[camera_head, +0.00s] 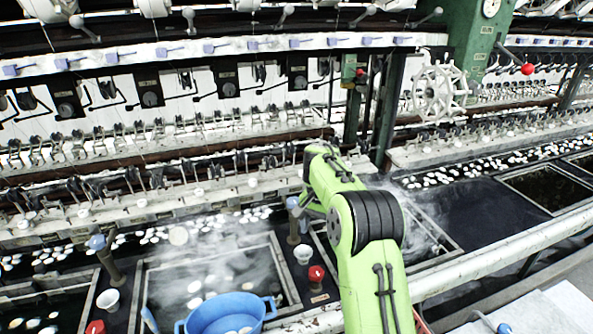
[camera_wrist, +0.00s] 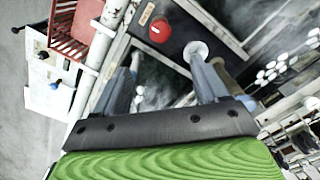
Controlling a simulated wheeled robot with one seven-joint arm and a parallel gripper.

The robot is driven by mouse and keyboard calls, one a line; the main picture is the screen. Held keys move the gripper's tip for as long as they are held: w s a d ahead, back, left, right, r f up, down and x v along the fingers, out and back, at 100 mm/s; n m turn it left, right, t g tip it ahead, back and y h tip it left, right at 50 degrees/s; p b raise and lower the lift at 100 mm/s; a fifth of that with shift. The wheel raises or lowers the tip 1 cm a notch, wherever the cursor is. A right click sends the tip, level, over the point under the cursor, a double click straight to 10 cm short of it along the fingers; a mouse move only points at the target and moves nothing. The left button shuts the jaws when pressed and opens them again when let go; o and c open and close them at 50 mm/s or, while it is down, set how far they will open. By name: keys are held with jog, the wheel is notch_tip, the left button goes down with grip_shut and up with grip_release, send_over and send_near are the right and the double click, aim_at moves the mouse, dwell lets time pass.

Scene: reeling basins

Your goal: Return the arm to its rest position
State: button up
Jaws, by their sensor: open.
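My green arm (camera_head: 365,235) reaches forward over the steaming basins in the head view. Its bent wrist end is above the basin edge, and my gripper is hidden behind it there. In the wrist view my gripper (camera_wrist: 165,68) is open, its two grey fingers apart with nothing visible held between them. Below the fingers are a dark basin with steam, a red knob (camera_wrist: 160,30) and a pale round cup (camera_wrist: 196,50).
A blue basin (camera_head: 228,316) with white cocoons stands left of my arm. A steaming basin (camera_head: 150,268) lies behind it. A white rail (camera_head: 500,255) runs along the front right. A white handwheel (camera_head: 440,90) and a green post (camera_head: 478,40) stand behind. A red crate (camera_wrist: 75,30) shows in the wrist view.

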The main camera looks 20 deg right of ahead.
jog(key=s+a+r+n+t+h, duration=0.1)
jog(key=s+a+r+n+t, duration=0.35)
jog(key=s+r, duration=1.05)
jog(key=s+a+f+n, duration=0.2)
jog(key=s+a, duration=0.1)
jog(key=s, duration=0.5)
jog(key=s+a+f+n+t+y, duration=0.1)
jog(key=s+a+f+n, duration=0.1)
jog(key=s, duration=0.7)
jog(key=shift+s+a+f+n, duration=0.2)
jog(key=shift+a+f+n, duration=0.1)
jog(key=shift+a+n, duration=0.1)
